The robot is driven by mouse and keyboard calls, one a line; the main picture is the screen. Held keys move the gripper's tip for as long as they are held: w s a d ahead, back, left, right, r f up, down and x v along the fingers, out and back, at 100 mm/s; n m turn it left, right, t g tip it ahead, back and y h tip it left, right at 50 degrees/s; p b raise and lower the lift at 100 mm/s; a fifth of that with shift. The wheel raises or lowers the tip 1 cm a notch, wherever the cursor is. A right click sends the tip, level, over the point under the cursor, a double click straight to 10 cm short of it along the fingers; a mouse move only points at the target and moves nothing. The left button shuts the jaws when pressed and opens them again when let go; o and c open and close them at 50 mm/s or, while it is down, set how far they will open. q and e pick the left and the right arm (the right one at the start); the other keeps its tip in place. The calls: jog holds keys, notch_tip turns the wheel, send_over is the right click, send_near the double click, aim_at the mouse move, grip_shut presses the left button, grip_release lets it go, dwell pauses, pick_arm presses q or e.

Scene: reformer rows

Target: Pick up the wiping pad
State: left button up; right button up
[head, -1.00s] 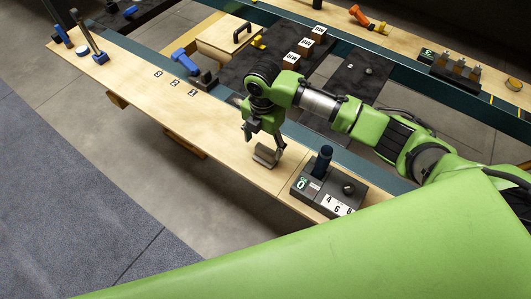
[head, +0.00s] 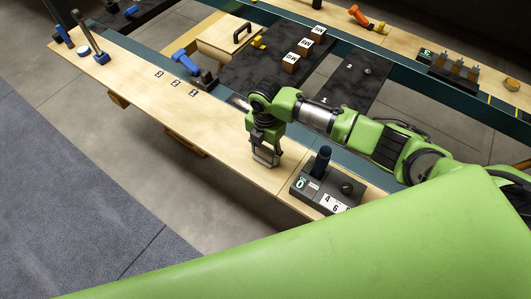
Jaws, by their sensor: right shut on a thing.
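The wiping pad (head: 268,160) is a small grey piece low between the fingers of my right gripper (head: 265,152). It is at the bench's wooden front strip (head: 217,121), just left of the dark box with the number tiles. My right gripper points down and is shut on the pad. The fingers cover much of the pad, and I cannot tell whether it still touches the wood. My left gripper is not in view.
The dark box (head: 319,190) with a dark blue upright knob stands close on the right. A blue clamp-like tool (head: 186,63) and number labels (head: 176,83) lie to the left. The wood left of the gripper is clear.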

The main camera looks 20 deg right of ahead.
aim_at(266, 149)
notch_tip(266, 149, up, 9)
jog(key=shift+f+b, duration=0.15)
jog(key=shift+b, duration=0.85)
jog(key=shift+r, duration=0.7)
jog(key=o, duration=0.5)
jog(key=c, duration=0.4)
